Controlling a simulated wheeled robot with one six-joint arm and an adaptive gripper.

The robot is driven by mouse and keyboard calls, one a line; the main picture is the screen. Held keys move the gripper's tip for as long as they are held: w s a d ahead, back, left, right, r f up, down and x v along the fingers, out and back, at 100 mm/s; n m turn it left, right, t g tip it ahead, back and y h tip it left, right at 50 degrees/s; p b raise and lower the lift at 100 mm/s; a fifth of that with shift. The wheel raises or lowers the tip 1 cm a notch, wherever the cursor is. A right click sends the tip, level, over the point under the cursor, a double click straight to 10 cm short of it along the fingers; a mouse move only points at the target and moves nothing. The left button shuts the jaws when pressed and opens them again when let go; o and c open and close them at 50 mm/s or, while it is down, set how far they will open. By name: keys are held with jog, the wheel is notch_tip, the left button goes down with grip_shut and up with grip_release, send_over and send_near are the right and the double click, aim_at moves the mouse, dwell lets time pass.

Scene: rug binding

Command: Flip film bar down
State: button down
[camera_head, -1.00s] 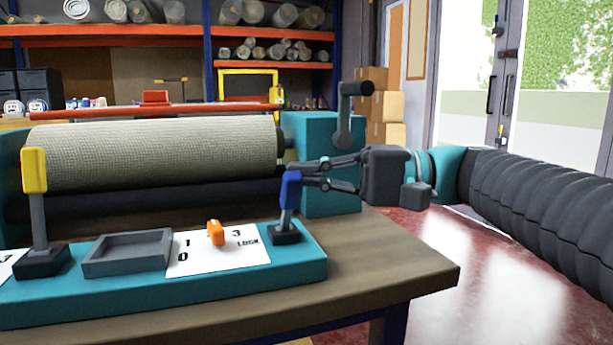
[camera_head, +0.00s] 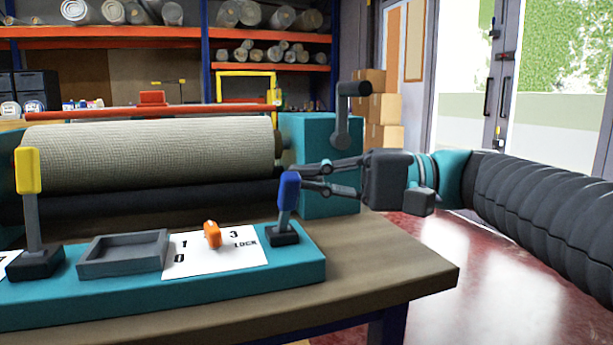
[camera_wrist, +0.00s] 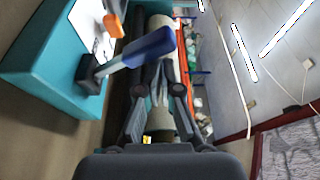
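No part is labelled as the film bar, so I cannot tell for sure which one it is. A lever with a blue handle (camera_head: 289,191) stands nearly upright at the right end of the teal control panel (camera_head: 190,290). I cannot tell whether a finger touches the handle.
A lever with a yellow handle (camera_head: 28,171), a grey tray (camera_head: 124,266) and an orange knob (camera_head: 212,234) are on the panel. Behind lie a beige roll (camera_head: 150,152) and a teal housing with a dark crank (camera_head: 345,125). The table's right corner (camera_head: 420,280) is clear.

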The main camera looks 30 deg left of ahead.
jog(key=w+d+p, duration=0.2)
jog(key=w+d, duration=0.3)
jog(key=w, duration=0.2)
jog(key=shift+w+d+r+p, duration=0.15)
jog(key=shift+w+d+p, duration=0.15)
jog(key=shift+p, duration=0.1)
dwell(0.4)
